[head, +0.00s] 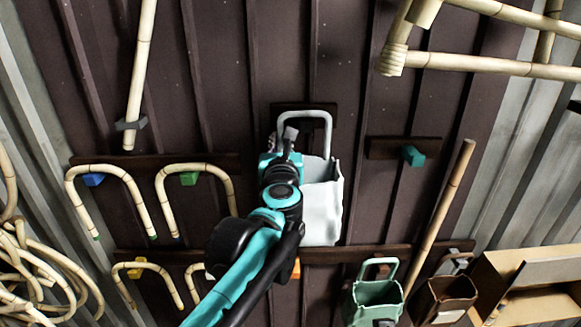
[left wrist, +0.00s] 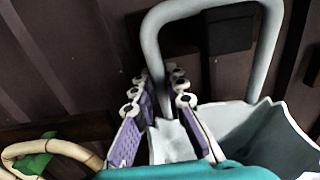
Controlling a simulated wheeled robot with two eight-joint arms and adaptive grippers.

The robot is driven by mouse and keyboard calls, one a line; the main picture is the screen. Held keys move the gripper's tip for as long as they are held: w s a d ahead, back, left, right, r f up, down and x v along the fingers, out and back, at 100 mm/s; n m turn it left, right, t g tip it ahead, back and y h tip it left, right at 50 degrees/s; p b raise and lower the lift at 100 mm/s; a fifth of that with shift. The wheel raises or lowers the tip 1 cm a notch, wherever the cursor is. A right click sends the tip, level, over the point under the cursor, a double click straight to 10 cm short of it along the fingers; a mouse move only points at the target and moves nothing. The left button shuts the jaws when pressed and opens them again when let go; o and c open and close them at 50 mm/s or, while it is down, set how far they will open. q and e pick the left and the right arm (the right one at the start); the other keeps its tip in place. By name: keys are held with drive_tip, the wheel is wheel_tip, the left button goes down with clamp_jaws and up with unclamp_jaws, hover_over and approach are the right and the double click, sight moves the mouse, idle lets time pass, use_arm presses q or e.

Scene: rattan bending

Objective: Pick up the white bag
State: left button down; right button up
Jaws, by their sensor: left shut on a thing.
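The white bag (head: 323,205) hangs against the dark wall panel near the middle of the head view, with its pale arched handle (head: 318,113) standing upright above it. My left gripper (head: 288,138) is at the left side of the bag, its arm hiding part of the bag. In the left wrist view my left gripper (left wrist: 160,88) has its purple-padded fingers on both sides of the left leg of the handle (left wrist: 152,45), just above the rim of the white bag (left wrist: 265,135). It is shut on that leg. My right gripper is not in view.
Several bent rattan pieces (head: 109,168) hang on the wall to the left. A green bag (head: 374,304) and a brown bag (head: 443,300) hang at the lower right. A dark wooden bar (head: 345,255) runs below the white bag. A rattan pole (head: 441,215) leans on the right.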

use_arm(q)
drive_tip(key=shift+r+b, duration=0.25)
drive_tip(key=shift+b, duration=0.05)
drive_tip(key=r, duration=0.4)
drive_tip(key=r+b, duration=0.1)
drive_tip(key=r, duration=0.1)
drive_tip(key=shift+s+r, duration=0.25)
drive_tip(key=shift+s, duration=0.05)
drive_tip(key=s+d+b, duration=0.2)
drive_tip(key=s+b, duration=0.1)
drive_tip(key=s, duration=1.6)
drive_tip(key=shift+d, duration=0.4)
drive_tip(key=shift+f+b, duration=0.15)
drive_tip(key=shift+b, duration=0.15)
